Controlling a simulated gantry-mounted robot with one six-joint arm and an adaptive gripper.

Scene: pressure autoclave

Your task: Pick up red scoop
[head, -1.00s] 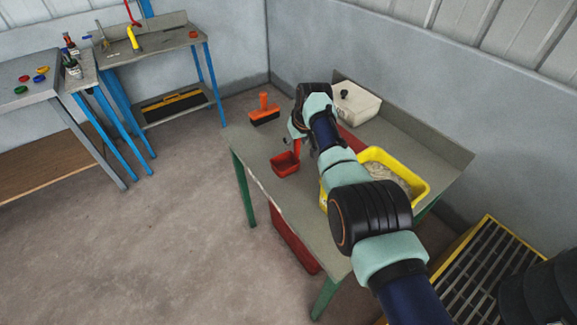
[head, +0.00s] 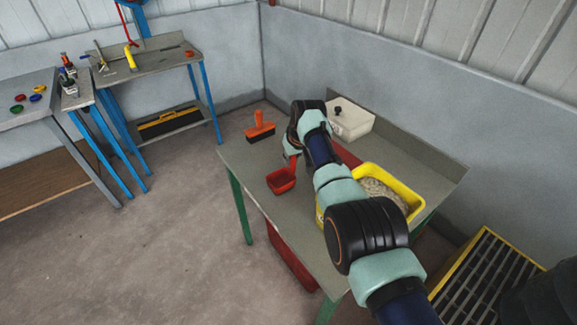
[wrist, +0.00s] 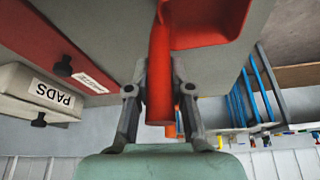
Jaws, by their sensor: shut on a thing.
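The red scoop (head: 281,181) is at the left part of the grey-green worktable (head: 268,213). Its open tray part faces up in the head view. In the wrist view the scoop (wrist: 205,22) fills the top, and its round red handle (wrist: 160,75) runs down between the fingers. My gripper (wrist: 158,77) is shut on the handle, one finger on each side. In the head view my wrist hides most of the gripper and handle. I cannot tell whether the scoop touches the table.
A yellow tub (head: 404,192) of grey grainy material stands to the right, partly behind my arm. A white box (head: 352,120) labelled PADS and an orange-handled brush (head: 260,128) are at the back. A red box lies partly behind my arm.

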